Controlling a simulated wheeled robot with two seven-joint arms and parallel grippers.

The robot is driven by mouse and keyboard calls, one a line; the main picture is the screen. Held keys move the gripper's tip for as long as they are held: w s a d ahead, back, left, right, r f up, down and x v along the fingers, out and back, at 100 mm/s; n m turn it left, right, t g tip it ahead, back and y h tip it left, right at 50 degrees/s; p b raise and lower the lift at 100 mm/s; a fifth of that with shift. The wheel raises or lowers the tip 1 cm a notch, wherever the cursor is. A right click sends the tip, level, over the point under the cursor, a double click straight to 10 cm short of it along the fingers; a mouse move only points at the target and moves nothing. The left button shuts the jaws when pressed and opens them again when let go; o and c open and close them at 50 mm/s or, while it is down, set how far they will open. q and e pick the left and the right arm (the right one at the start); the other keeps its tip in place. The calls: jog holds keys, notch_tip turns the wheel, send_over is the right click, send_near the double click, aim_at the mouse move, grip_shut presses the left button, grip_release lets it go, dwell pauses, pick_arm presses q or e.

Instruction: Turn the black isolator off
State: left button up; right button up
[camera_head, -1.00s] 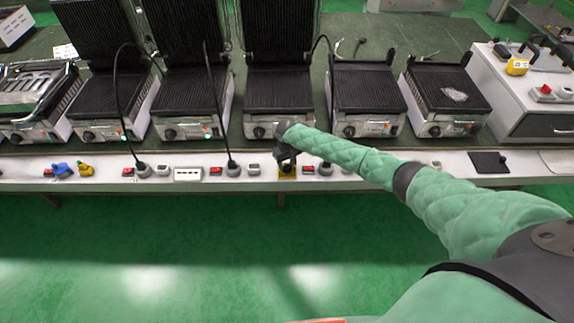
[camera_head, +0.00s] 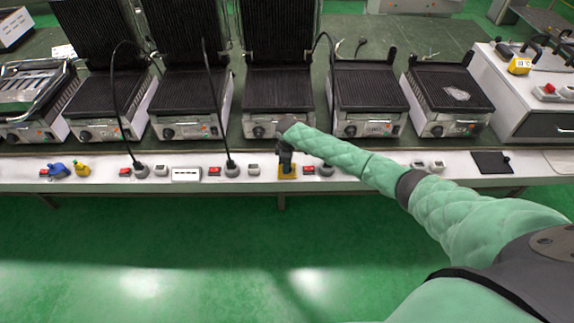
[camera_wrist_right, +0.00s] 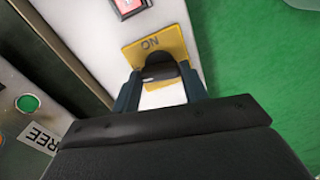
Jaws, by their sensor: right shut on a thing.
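The black isolator knob (camera_wrist_right: 160,72) sits on a yellow plate (camera_wrist_right: 172,46) marked "ON" on the white front panel in the right wrist view. My right gripper (camera_wrist_right: 160,88) has a finger on each side of the knob and is shut on it. In the head view the yellow plate (camera_head: 288,172) shows beneath my right gripper (camera_head: 285,160), which hides most of the knob. My left gripper is not in view.
A red switch (camera_head: 308,170) and a grey socket (camera_head: 326,170) are close to the right of the plate. A red switch (camera_head: 214,171) and a plugged socket (camera_head: 232,170) lie to the left. Contact grills (camera_head: 278,88) stand behind the panel.

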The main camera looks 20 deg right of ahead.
jog(key=shift+n, duration=1)
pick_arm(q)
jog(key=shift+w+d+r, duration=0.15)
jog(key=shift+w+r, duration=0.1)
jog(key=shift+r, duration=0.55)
pick_arm(e)
jog(key=o, duration=1)
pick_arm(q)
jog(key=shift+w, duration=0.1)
pick_arm(e)
jog(key=shift+r+b, duration=0.2)
jog(key=shift+b, duration=0.15)
notch_tip(320, 180, up, 6)
jog(key=shift+f+b, duration=0.1)
jog(key=shift+b, duration=0.8)
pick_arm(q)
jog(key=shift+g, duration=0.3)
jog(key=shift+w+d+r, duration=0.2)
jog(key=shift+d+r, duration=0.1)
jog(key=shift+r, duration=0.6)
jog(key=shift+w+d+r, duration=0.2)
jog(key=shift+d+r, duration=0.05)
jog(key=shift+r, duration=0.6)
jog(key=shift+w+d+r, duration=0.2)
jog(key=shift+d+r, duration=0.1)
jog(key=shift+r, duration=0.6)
pick_arm(e)
jog(key=shift+r, duration=0.8)
